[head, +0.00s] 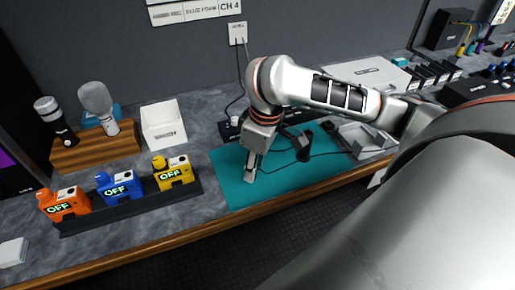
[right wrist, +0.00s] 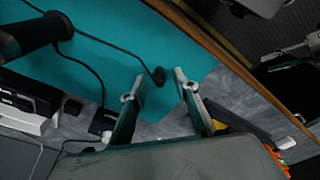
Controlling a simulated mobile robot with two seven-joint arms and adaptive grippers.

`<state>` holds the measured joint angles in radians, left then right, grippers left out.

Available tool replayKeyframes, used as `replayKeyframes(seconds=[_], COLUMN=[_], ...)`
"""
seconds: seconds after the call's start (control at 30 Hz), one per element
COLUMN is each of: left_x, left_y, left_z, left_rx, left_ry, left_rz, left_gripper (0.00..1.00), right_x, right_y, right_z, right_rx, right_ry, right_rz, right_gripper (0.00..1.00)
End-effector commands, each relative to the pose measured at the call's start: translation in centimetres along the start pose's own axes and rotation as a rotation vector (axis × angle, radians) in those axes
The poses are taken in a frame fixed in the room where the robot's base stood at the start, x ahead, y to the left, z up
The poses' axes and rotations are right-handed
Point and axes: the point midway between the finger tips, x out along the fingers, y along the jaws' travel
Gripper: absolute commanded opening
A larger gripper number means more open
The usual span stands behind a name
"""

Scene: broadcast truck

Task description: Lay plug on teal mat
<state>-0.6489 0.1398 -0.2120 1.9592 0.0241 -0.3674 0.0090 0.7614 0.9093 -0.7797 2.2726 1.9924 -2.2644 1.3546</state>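The teal mat (head: 230,184) lies flat on the counter near its front edge; it also fills the upper part of the right wrist view (right wrist: 185,52). A small dark plug-like end (right wrist: 158,76) of a thin black cable appears over the mat, between my right fingertips, with a gap on both sides. I cannot tell whether it touches the mat. My right gripper (head: 251,172) points down over the mat's left part; the right wrist view shows its fingers (right wrist: 159,78) open and empty. In the head view this cable end is not clear.
A black tray (head: 130,207) with orange, blue and yellow boxes marked OFF stands left of the mat. Behind are a white box (head: 163,124) and a wooden block (head: 95,150) with microphones. A wall outlet (head: 238,33) has a cable. Dark gear crowds the mat's back edge.

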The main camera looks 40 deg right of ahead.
Motion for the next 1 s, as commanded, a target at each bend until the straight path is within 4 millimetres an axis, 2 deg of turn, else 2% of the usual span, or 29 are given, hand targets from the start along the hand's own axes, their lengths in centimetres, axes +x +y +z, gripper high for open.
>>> replayKeyframes(seconds=[0.03,0.2,0.5,0.7,0.83,1.0], left_x=[-0.4,-1.3,-2.5,-2.6,-2.6,-2.5], left_y=[-0.1,-0.4,-0.7,-1.1,-1.3,-1.5], left_z=[-0.6,-2.2,-4.5,-4.2,-3.3,-3.2], left_rx=[0.001,0.002,0.002,0.004,0.004,0.003], left_ry=[0.000,0.005,0.016,0.003,-0.013,-0.014], left_rz=[0.000,-0.002,-0.003,-0.010,-0.014,-0.018], left_gripper=[0.38,0.38,0.38,0.38,0.38,0.38], right_x=[-1.4,-4.8,-9.8,-11.3,-11.6,-11.5], right_y=[0.2,0.2,0.1,0.1,0.0,0.0], right_z=[-0.2,-0.2,-0.1,0.0,0.0,0.0], right_rx=[0.001,0.001,0.000,0.001,0.001,0.001], right_ry=[0.006,0.006,0.003,0.001,0.000,0.000], right_rz=[0.006,0.008,0.003,0.002,0.002,0.001], right_gripper=[0.30,0.30,0.30,0.30,0.30,0.30])
